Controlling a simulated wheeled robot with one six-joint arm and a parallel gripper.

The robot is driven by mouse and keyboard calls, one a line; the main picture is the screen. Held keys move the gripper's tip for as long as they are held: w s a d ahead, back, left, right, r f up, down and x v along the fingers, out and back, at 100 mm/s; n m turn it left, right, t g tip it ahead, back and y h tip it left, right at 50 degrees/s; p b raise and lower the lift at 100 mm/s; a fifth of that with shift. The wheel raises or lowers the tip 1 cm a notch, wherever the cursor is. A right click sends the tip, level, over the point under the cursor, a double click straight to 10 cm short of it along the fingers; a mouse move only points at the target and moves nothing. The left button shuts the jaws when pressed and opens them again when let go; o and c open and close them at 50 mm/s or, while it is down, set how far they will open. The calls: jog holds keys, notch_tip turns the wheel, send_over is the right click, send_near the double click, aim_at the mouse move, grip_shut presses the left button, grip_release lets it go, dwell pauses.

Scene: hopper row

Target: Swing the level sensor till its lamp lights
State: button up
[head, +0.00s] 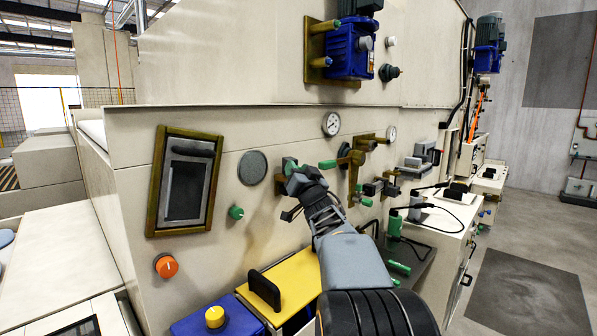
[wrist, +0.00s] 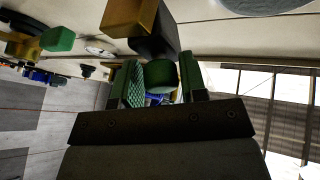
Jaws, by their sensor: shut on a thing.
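My gripper (head: 298,180) is at the cream machine wall (head: 220,125), right of a round grey disc (head: 252,167). In the wrist view my gripper (wrist: 162,82) is shut on a rounded green grip (wrist: 160,74), with one textured finger on each side. A brown and black block (wrist: 128,18) sits close to the grip. I take this held part to be the level sensor, but my gripper hides most of it in the head view. I cannot make out its lamp or whether it is lit.
A brass fitting with a green handle (head: 328,164) is just right of my gripper, below a gauge (head: 331,124). A framed window (head: 184,182), a green knob (head: 236,213) and an orange knob (head: 166,266) are to the left. A yellow box (head: 290,285) stands below.

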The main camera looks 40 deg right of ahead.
jog(key=shift+r+y+p, duration=0.1)
jog(key=shift+y+p, duration=0.2)
jog(key=shift+y, duration=0.1)
jog(key=shift+r, duration=0.15)
dwell(0.9)
jog(key=o, duration=0.5)
jog(key=shift+o, duration=1.3)
jog(key=shift+d, duration=0.15)
jog(key=shift+f, duration=0.25)
jog(key=shift+s+f, duration=0.15)
jog(key=shift+s, duration=0.1)
jog(key=b+v, duration=0.4)
jog(key=v, duration=0.9)
